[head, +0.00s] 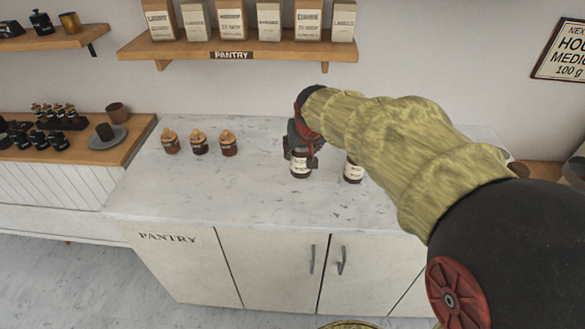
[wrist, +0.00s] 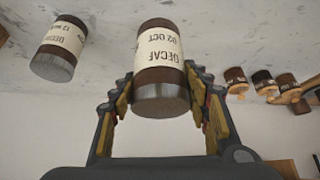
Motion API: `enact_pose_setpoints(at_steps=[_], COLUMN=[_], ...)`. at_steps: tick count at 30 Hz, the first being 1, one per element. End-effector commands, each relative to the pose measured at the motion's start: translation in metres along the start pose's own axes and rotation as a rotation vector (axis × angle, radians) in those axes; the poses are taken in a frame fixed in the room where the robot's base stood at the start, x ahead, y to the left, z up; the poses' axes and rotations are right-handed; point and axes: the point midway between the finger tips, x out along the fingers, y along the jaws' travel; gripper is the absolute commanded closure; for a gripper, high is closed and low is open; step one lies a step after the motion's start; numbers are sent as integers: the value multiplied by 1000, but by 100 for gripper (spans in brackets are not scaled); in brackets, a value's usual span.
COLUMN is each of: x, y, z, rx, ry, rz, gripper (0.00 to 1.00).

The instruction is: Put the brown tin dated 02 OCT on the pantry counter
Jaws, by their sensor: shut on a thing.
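The brown tin dated 02 OCT (wrist: 160,60) has a cream label reading DECAF and a metal-coloured end, and appears upside down in the wrist view. My gripper (wrist: 160,98) is shut on it, one finger on each side. In the head view, my gripper (head: 303,152) points down over the pantry counter (head: 255,195) with the tin (head: 300,169) below it. The tin looks upright; I cannot tell whether its base touches the counter. A second brown DECAF tin (wrist: 60,48), its date starting with 12, stands beside it, to the right in the head view (head: 353,171).
Three small jars with wooden-looking tops (head: 199,143) stand on the counter's left part. A pantry shelf (head: 290,47) with several labelled bags hangs above. The counter's front middle is clear. A wooden side counter (head: 75,152) with cups is at left. My arm hides the counter's right part.

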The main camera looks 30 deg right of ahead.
Motion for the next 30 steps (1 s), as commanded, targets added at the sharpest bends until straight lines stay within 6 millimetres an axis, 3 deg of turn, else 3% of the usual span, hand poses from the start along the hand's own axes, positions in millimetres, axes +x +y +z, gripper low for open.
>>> enact_pose_setpoints(at_steps=[1,4,15,20,30], x=[16,33,61,81,84], y=[-5,-11,-22,-21,-21], z=[4,2,0,14,16], rx=[-2,0,-1,1,1], ry=[-6,-3,-2,-1,0], rz=[0,0,0,1,1], gripper=[88,88,88,88,88])
